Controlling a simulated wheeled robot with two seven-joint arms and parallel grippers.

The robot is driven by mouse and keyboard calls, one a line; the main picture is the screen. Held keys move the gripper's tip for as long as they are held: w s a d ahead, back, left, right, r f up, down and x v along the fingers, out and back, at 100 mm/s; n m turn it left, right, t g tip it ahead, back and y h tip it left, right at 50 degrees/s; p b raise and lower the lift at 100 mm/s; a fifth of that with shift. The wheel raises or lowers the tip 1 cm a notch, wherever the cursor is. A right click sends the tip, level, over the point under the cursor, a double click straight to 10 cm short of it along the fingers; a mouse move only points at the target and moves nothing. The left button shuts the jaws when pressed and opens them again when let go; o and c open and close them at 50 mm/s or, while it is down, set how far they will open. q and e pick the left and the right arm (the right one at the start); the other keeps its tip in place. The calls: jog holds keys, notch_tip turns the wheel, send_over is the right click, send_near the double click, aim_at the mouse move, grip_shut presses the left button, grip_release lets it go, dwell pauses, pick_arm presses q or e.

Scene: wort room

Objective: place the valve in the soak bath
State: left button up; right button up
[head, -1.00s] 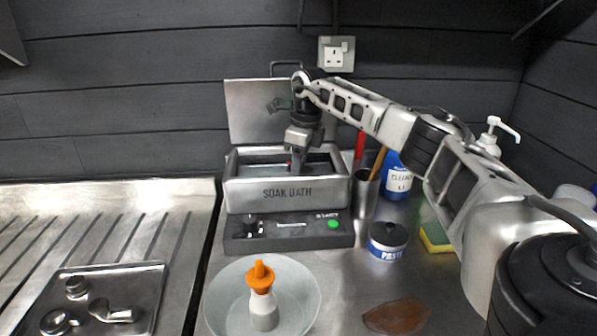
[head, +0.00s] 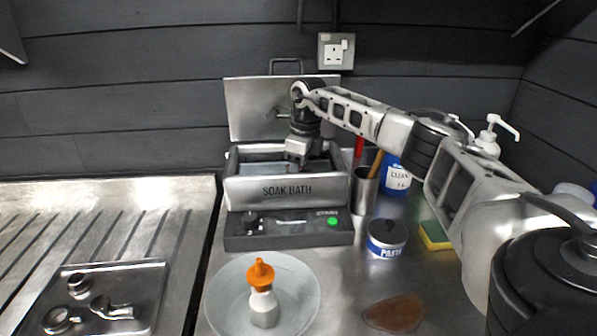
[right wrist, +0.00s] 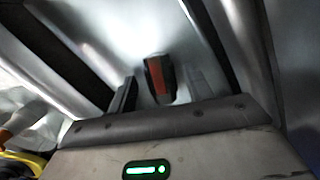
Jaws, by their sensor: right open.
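The soak bath (head: 268,191) is a steel box with its name on the front, standing open at the back of the counter. My right gripper (right wrist: 158,92) reaches down into its right half; in the head view the front wall hides the fingertips. In the right wrist view the gripper is open, and a small dark piece with a red-orange stripe, which looks like the valve (right wrist: 158,80), sits between the fingers inside the bath. Whether it touches a finger or the floor I cannot tell. My left gripper is not in view.
The bath's raised lid (head: 262,108) stands behind it. A steel cup (head: 364,192), blue cleaner bottle (head: 396,181) and paste tin (head: 387,240) stand to the right. In front are a bowl (head: 226,292) with an orange-topped bottle (head: 263,295) and a tray (head: 140,282) of metal fittings.

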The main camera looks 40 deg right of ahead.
notch_tip(320, 180, up, 12)
jog(key=s, duration=0.1)
jog(key=shift+s+d+b, duration=0.15)
jog(key=shift+d+b, duration=0.2)
jog(key=shift+f, duration=0.1)
dwell(0.3)
